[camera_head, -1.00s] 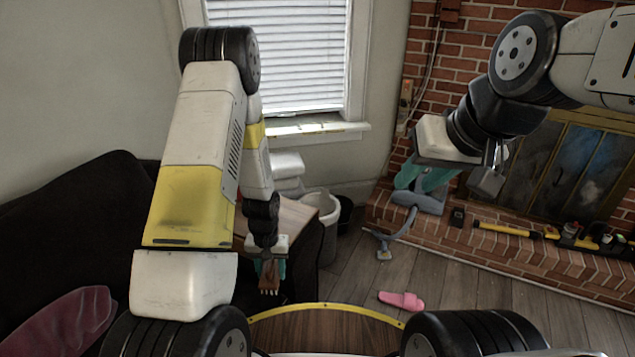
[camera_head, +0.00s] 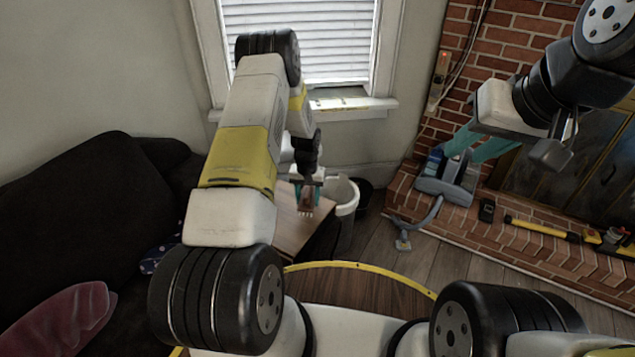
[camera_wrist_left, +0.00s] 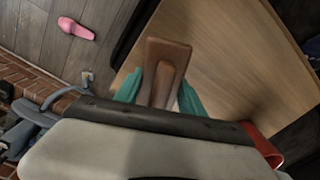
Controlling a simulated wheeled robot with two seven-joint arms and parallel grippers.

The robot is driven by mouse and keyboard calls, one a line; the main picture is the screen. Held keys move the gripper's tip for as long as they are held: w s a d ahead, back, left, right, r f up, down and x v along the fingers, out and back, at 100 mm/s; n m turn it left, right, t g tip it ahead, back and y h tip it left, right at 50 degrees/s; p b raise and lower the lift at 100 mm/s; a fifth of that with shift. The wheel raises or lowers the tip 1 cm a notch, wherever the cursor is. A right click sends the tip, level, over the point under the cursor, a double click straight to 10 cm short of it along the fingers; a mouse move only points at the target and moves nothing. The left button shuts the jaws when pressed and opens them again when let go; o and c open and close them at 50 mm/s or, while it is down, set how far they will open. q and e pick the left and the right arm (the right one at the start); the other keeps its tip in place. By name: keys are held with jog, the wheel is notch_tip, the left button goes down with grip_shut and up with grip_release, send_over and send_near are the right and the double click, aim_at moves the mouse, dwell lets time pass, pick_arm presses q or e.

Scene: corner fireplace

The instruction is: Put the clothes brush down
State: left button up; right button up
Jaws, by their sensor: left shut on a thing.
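The clothes brush (camera_head: 306,207) is brown, with pale bristle tips showing in the head view. My left gripper (camera_head: 308,189) is shut on it, and the brush hangs over the wooden side table (camera_head: 287,232). In the left wrist view the brush (camera_wrist_left: 168,52) sticks out between the teal fingers of my left gripper (camera_wrist_left: 162,92), with the table top (camera_wrist_left: 225,65) behind it. I cannot tell whether the brush touches the table top. My right gripper (camera_head: 482,146) is open and empty, in front of the brick fireplace.
A dark sofa (camera_head: 85,195) stands left of the table. A white bin (camera_head: 346,200) is just right of it. A vacuum cleaner (camera_head: 448,180) and tools are on the brick hearth. A red object (camera_wrist_left: 262,148) shows at the table in the wrist view; a pink slipper (camera_wrist_left: 76,28) lies on the floor.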

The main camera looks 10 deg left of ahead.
pick_arm(q)
jog(key=shift+w+a, duration=0.1)
jog(key=shift+w, duration=0.45)
jog(key=shift+w+f, duration=0.2)
jog(key=shift+f, duration=1.6)
jog(key=o, duration=1.3)
jog(key=shift+f, duration=0.15)
